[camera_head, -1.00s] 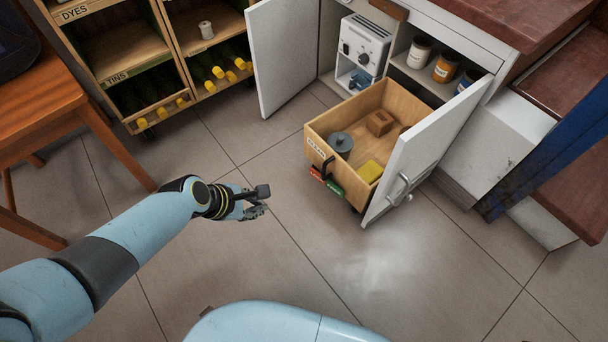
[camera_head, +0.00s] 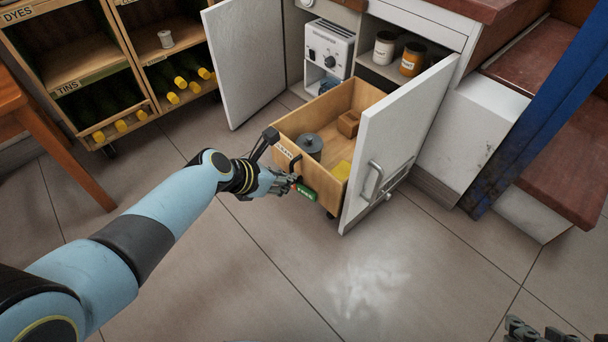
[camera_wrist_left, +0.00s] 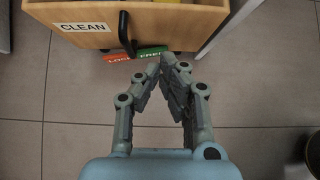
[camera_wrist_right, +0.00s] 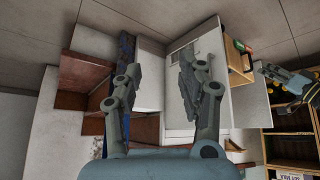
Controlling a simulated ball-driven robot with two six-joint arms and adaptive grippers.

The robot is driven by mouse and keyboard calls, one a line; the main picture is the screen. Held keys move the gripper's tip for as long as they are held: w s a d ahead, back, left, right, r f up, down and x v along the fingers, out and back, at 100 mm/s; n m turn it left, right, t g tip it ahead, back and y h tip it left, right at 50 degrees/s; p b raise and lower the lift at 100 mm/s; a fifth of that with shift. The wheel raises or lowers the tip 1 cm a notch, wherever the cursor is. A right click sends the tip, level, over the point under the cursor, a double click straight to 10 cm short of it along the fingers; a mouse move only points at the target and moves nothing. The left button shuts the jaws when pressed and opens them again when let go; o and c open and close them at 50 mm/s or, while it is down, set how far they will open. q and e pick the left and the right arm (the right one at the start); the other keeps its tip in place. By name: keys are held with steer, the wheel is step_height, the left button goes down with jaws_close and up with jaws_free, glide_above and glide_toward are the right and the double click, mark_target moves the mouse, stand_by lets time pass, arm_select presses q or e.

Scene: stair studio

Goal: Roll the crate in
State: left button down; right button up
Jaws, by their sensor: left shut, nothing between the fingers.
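The open wooden crate (camera_head: 325,106) stands on casters, partly out of the cupboard between its two open doors. It holds a grey lidded pot (camera_head: 309,145), a brown block (camera_head: 348,124) and a yellow sponge (camera_head: 342,170). Its front has a "CLEAN" label (camera_wrist_left: 83,27) and a black handle (camera_wrist_left: 124,34). Low on the front are a red "LOCK" tab (camera_wrist_left: 33,58) and a green "FREE" tab (camera_head: 306,193). My left gripper (camera_wrist_left: 162,62) is shut and empty by these tabs; contact is unclear. My right gripper (camera_wrist_right: 161,56) is open and empty, away from the crate.
The left door (camera_head: 243,62) and right door (camera_head: 392,142) stand open beside the crate. Inside are a white appliance (camera_head: 325,48) and jars (camera_head: 412,58). A bottle rack (camera_head: 97,88) stands left, steps (camera_head: 545,165) right. The front floor is clear, with a pale smudge.

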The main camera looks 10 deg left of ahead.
mark_target(315, 172)
arm_select(q)
steer(key=w+d+b, duration=0.1)
steer(key=w+d+f+b, duration=0.1)
steer(key=w, duration=0.1)
steer(key=w+d+f+b, duration=0.1)
steer(key=shift+w+d+b, duration=0.25)
steer(key=shift+w+b, duration=0.1)
steer(key=shift+w, duration=0.05)
arm_select(e)
steer(key=f+t, duration=0.1)
steer(key=s+f+t, duration=0.1)
steer(key=t, duration=0.1)
steer(key=f+t, duration=0.1)
steer(key=t, duration=0.1)
steer(key=shift+s+a+f, duration=0.3)
steer(key=shift+a, duration=0.05)
steer(key=shift+w, duration=0.1)
